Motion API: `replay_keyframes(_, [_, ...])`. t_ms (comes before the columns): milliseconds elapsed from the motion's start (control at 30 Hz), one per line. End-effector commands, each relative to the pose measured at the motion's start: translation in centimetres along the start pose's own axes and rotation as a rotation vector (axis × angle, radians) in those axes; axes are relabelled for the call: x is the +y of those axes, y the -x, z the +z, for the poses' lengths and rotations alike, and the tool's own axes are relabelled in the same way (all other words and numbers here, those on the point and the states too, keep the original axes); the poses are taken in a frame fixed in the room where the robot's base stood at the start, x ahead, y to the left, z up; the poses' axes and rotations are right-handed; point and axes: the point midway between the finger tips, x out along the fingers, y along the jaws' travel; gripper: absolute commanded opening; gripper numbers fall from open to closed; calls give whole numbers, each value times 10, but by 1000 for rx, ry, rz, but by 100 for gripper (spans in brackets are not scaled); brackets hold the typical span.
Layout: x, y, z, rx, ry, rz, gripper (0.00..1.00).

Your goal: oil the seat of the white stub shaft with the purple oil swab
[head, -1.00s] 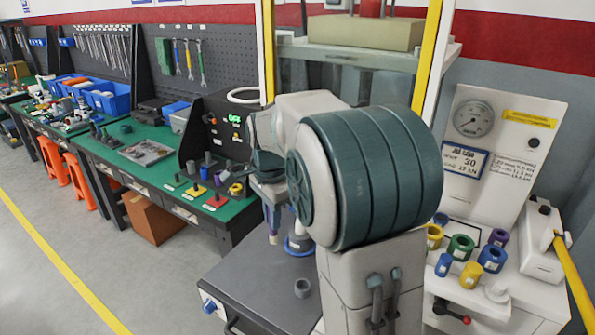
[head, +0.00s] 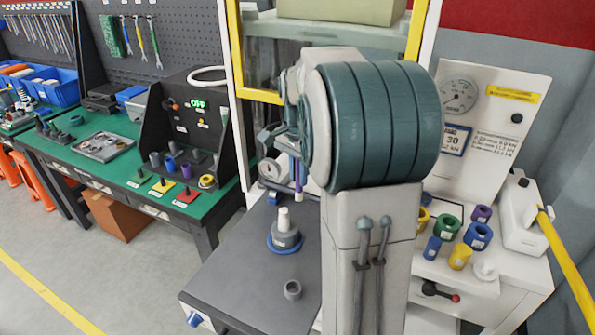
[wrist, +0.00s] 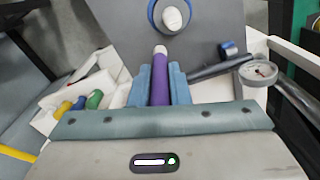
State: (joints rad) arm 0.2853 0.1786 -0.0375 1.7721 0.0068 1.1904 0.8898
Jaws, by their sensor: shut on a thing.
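The white stub shaft (head: 284,218) stands upright in a grey block (head: 286,239) with a blue ring at its base, on the dark bench top. In the wrist view the white shaft (wrist: 172,18) shows at the top, beyond the swab's tip. The purple oil swab (head: 299,176) has a pale tip and hangs tip down, right of and apart from the shaft. My gripper (wrist: 160,70) is shut on the purple swab (wrist: 160,88), its fingers on either side. In the head view my arm mostly hides the gripper.
A round dial gauge (head: 270,170) is behind, near the press frame. Several coloured rings stand on the white bench at right. The bench top's left side is clear.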

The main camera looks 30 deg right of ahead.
Motion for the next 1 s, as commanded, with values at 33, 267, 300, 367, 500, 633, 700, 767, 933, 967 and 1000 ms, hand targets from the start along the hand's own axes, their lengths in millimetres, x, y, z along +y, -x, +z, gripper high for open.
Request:
replay_keyframes(33, [0, -3, 0, 0, 0, 0, 0])
replay_keyframes(267, [1, -19, 0, -1, -2, 1, 0])
replay_keyframes(300, [1, -23, 0, -1, -3, 1, 0])
replay_keyframes(367, [1, -29, 0, -1, -3, 1, 0])
replay_keyframes(500, [1, -44, -1, -1, -3, 1, 0])
replay_keyframes(633, [1, -56, -1, 0, -3, 1, 0])
replay_keyframes(700, [0, -63, -1, 0, -3, 0, 0])
replay_keyframes(767, [0, -69, -1, 0, -3, 0, 0])
replay_keyframes(933, [1, -81, 0, -1, -3, 1, 0])
replay_keyframes(967, [1, -82, 0, -1, -3, 1, 0])
replay_keyframes(1000, [1, -83, 0, -1, -3, 1, 0])
